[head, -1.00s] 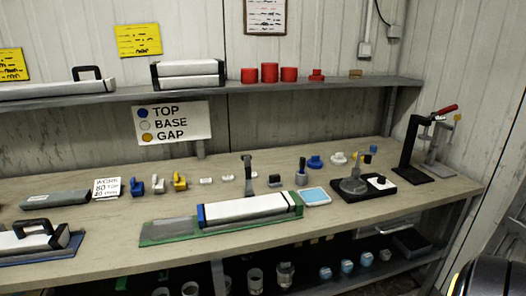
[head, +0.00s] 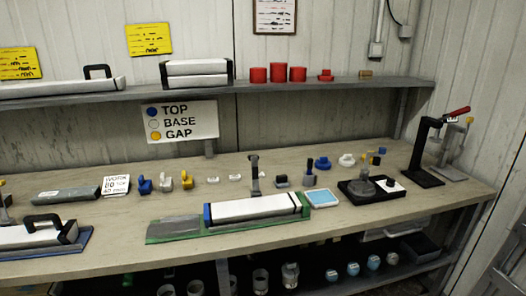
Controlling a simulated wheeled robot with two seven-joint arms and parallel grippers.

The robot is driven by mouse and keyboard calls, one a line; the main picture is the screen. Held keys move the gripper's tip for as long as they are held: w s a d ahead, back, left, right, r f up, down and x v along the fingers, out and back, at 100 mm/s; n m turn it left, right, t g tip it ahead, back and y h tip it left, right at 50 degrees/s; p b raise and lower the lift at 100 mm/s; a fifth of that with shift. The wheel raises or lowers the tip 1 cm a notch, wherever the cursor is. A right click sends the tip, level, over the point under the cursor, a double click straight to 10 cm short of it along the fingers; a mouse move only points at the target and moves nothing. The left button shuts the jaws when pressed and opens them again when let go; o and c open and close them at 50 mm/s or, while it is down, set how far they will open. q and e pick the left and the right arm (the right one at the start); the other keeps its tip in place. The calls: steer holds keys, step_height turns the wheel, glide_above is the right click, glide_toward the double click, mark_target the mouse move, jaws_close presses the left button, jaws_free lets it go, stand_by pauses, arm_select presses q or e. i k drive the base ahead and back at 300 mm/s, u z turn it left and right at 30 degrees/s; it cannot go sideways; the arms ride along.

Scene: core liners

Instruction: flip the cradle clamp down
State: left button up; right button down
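A long white core liner (head: 250,208) with a blue ring at its left end and black bands near its right lies in a green cradle (head: 180,229) at the middle front of the bench. An upright dark grey lever (head: 255,175) stands just behind it and looks like the cradle clamp, raised. Another white piece with a black handle (head: 45,222) lies on a blue base at the left. Neither of my grippers is in view.
The bench (head: 120,262) holds blue, white and yellow small parts (head: 166,183), a light blue pad (head: 322,199) and a black tray (head: 375,190). A shelf (head: 300,86) with red caps runs above. A lower shelf holds jars. Bare bench shows left of the green cradle.

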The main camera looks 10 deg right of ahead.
mark_target(254, 159)
steer(key=i, duration=0.9)
